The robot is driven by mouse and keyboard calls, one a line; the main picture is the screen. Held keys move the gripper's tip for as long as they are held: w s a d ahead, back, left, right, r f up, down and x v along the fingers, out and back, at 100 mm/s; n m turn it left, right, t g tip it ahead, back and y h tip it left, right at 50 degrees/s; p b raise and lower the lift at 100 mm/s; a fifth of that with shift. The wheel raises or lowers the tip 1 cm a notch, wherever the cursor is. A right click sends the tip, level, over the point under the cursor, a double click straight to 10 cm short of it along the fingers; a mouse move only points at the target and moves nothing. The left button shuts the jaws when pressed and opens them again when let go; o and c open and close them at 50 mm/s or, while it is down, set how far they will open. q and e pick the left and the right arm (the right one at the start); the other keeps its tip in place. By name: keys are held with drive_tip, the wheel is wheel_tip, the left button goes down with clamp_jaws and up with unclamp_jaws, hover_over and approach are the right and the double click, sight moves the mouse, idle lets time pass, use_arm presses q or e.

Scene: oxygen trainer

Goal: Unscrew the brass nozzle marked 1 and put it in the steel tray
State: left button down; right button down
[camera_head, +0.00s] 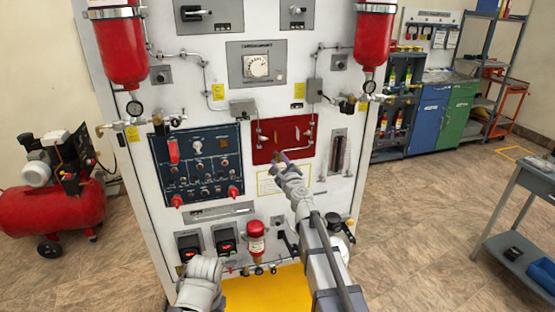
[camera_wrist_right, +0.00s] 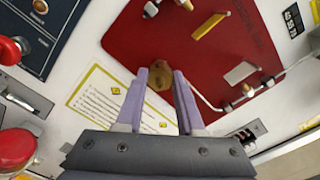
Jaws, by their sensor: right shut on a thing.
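My right gripper (camera_head: 280,157) is in front of the red panel (camera_head: 298,132) on the white trainer cabinet. In the right wrist view, its two purple fingers (camera_wrist_right: 160,85) are closed around a small brass piece, the brass nozzle (camera_wrist_right: 157,80), at the lower part of the red panel (camera_wrist_right: 185,35). I cannot read a number on it, and cannot tell whether it still touches the panel. The fingers hide its sides. Only a grey part of my left arm shows at the bottom of the head view; its gripper is not seen.
A grey table (camera_head: 538,180) with a blue bin (camera_head: 528,262) below stands at the right. A red compressor (camera_head: 55,205) stands left. The floor between cabinet and table is clear.

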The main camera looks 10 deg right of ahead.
drive_tip(key=shift+n, duration=1)
drive_tip(key=n, duration=0.3)
drive_tip(key=shift+n, duration=0.3)
drive_tip(key=shift+n, duration=1.6)
drive_tip(key=shift+n, duration=1.8)
